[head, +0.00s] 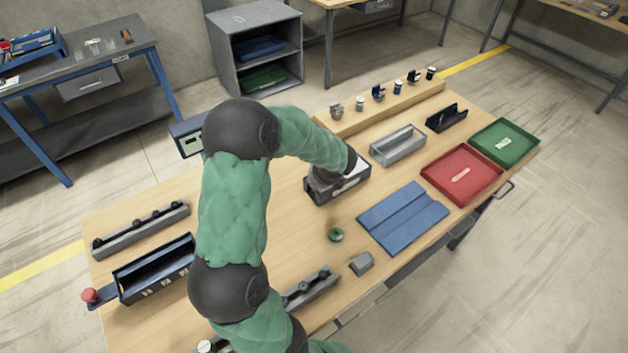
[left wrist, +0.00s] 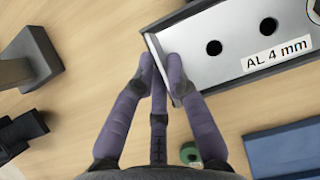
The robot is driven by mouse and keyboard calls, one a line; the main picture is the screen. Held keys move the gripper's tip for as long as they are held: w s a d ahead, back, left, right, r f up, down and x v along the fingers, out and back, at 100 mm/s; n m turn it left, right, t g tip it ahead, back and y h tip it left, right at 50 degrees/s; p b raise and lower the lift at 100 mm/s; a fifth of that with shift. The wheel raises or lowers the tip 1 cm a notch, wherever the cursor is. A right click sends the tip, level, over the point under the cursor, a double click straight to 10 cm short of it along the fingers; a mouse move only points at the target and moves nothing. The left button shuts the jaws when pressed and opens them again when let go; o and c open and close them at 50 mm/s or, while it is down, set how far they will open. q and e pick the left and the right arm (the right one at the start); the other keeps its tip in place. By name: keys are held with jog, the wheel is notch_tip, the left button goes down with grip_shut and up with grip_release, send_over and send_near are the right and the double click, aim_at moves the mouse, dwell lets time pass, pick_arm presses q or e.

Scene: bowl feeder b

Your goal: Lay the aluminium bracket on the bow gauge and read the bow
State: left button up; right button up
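The aluminium bracket is a pale plate with dark holes and an "AL 4 mm" label, in the left wrist view (left wrist: 228,30). It sits in a dark open holder (left wrist: 270,122), which also shows mid-table in the head view (head: 322,197). My left gripper (left wrist: 161,62) is at the bracket's left end, its fingertips drawn together on the upright end flange. The arm covers part of this in the head view. Two long grey bars with dark knobs lie at the left (head: 142,229) and the front (head: 312,289); I cannot tell which is the bow gauge. My right gripper is out of view.
A dark trough (head: 155,268) with a red knob stands front left. A green ring (head: 336,235) and grey block (head: 361,263) lie near the holder. A blue mat (head: 402,217), red tray (head: 440,178), green tray (head: 513,137) and grey bin (head: 398,147) fill the right side.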

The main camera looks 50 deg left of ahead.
pick_arm(q)
jog(key=shift+f, duration=0.25)
jog(key=shift+w+a+r+p, duration=0.1)
jog(key=shift+a+r+p, duration=0.05)
jog(key=shift+r+p, duration=0.25)
jog(key=p+v, duration=0.3)
jog(key=v, duration=0.9)
jog(key=shift+r, duration=0.25)
dwell(2.0)
